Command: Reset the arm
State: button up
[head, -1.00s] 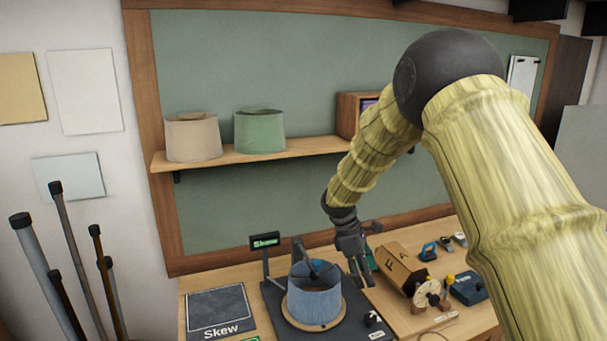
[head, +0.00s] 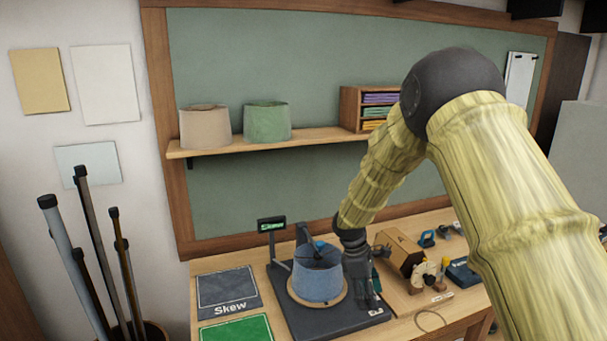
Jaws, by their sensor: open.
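My gripper (head: 366,300) hangs at the end of my arm, pointing down over the workbench. It is just to the right of the blue lampshade (head: 318,278), overlapping its right edge in the view; I cannot tell whether they touch. Its jaws are open and I see nothing between them. The blue shade stands on a round wooden base on a dark stand plate (head: 300,322). My arm's links cover the right part of the view.
A dark mat marked Skew (head: 227,290) and a green mat (head: 236,329) lie at the left of the bench. A wooden box (head: 404,252) and small parts sit to the right. A shelf (head: 270,145) holds beige (head: 205,127) and green (head: 267,122) shades. Poles (head: 90,260) stand at left.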

jog(key=s+f+m+y+b, duration=0.2)
jog(key=s+f+m+b, duration=0.15)
jog(key=s+f, duration=1.1)
jog(key=s+f+m+y+b, duration=0.3)
jog(key=s+f, duration=0.7)
jog(key=f, duration=0.9)
jog(key=s+d+f+m+b, duration=0.1)
jog(key=s+f+m, duration=0.1)
jog(key=s, duration=0.6)
jog(key=s+d+f+m+t+h+b, duration=0.1)
jog(key=s+d+f+m+b, duration=0.1)
jog(key=s, duration=0.6)
jog(key=s+d+f+m+b, duration=0.1)
jog(key=s+f+m, duration=0.3)
jog(key=s, duration=0.4)
jog(key=shift+d+b, duration=0.15)
jog(key=shift+b, duration=0.55)
jog(key=shift+f, duration=0.1)
